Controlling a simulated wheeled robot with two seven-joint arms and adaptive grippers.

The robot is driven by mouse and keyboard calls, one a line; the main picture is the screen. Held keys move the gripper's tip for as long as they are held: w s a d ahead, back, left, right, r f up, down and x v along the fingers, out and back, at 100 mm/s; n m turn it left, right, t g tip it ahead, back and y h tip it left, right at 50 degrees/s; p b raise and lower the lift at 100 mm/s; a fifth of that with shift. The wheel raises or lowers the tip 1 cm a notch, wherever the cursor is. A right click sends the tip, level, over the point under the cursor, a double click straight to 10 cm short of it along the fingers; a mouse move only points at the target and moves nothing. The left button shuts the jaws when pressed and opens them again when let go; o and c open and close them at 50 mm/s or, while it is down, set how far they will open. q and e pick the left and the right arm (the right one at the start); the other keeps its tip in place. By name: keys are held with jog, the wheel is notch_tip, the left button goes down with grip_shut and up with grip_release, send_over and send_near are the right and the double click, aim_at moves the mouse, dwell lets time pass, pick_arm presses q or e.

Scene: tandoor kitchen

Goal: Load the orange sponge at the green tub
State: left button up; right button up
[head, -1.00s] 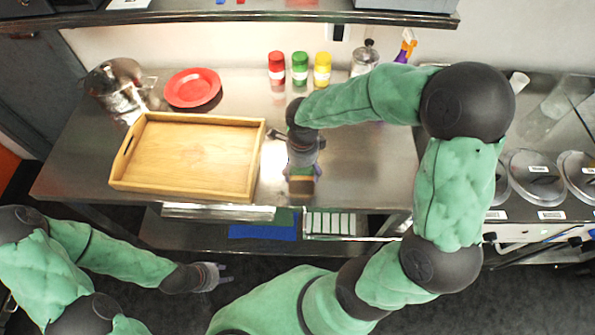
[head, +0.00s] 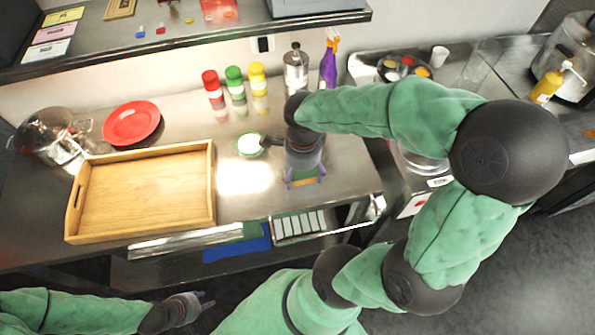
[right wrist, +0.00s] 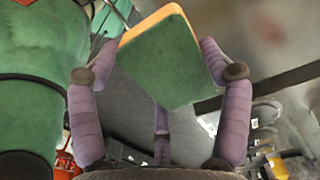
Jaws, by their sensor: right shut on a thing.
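My right gripper (head: 304,180) is shut on the orange sponge (right wrist: 160,62). In the right wrist view, the sponge's broad green face is toward the camera, with a thin orange edge along its top and purple fingers at both sides. In the head view the sponge is mostly hidden under the gripper, over the table's front part. A small round tub (head: 249,145), white inside with a green rim, stands on the table left of and behind the right gripper, apart from it. My left gripper (head: 207,301) looks open and empty, low in front of the table.
A wooden tray (head: 211,190) lies left of the tub, with a red plate (head: 131,123) and a metal pot (head: 45,135) behind it. Red, green and yellow jars (head: 235,83), a clear bottle (head: 296,70) and a purple spray bottle (head: 328,65) stand at the back. A shelf (head: 200,40) overhangs the table.

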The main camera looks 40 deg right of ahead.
jog(key=shift+c, duration=0.3)
jog(key=shift+c, duration=1.3)
jog(key=shift+w, duration=0.25)
jog(key=w, duration=0.3)
jog(key=w+d+p, duration=0.1)
jog(key=w, duration=0.3)
jog(key=w+p, duration=0.1)
jog(key=w, duration=0.3)
jog(key=shift+d+r, duration=0.4)
jog(key=w+f, duration=0.1)
jog(key=w, duration=0.3)
jog(key=w+f+p, duration=0.1)
jog(key=w, duration=0.3)
jog(key=w+a+f, duration=0.1)
jog(key=w, duration=0.4)
jog(key=shift+w+f+p, duration=0.1)
jog(key=shift+f+p, duration=0.25)
jog(key=shift+f+b, duration=1.35)
jog(key=shift+f, duration=1.55)
